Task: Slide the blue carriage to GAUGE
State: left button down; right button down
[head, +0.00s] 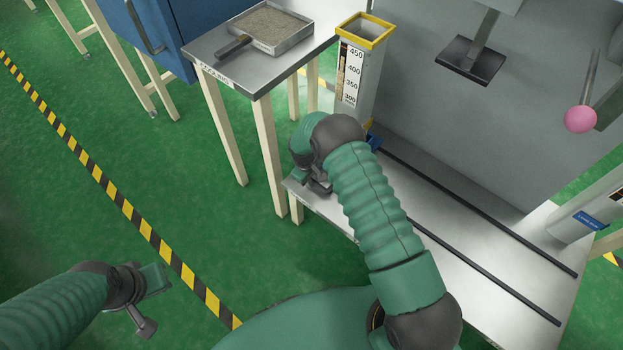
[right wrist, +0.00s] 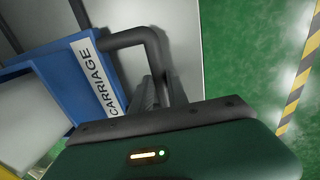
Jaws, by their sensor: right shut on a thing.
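The blue carriage (head: 374,142) shows only as a small blue piece behind my right arm in the head view. In the right wrist view it is a blue block (right wrist: 55,75) with a white CARRIAGE label (right wrist: 97,76) and a dark bent handle (right wrist: 152,45). No GAUGE marking is readable.
Two dark rails (head: 480,260) run along the pale bench (head: 450,265) toward the lower right. A yellow-rimmed column (head: 361,75) with a numbered scale stands behind my right arm. The COOLING table (head: 215,55) bears a sand tray (head: 300,38). A pink knob (head: 580,119) hangs at right.

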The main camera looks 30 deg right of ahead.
jog(key=shift+w+a+r, duration=0.1)
jog(key=shift+w+r, duration=0.05)
jog(key=shift+w, duration=0.15)
jog(key=c, duration=1.7)
grip_release()
jog(key=shift+c, duration=0.2)
jog(key=o, duration=0.4)
jog(key=shift+o, duration=0.2)
jog(key=shift+r, duration=0.1)
notch_tip(320, 180, up, 16)
jog(key=s+a+p, duration=0.1)
jog(key=a+p, duration=0.2)
jog(key=p, duration=0.2)
jog(key=shift+s+p, duration=0.15)
jog(key=shift+p, duration=0.15)
jog(key=shift+r, duration=0.15)
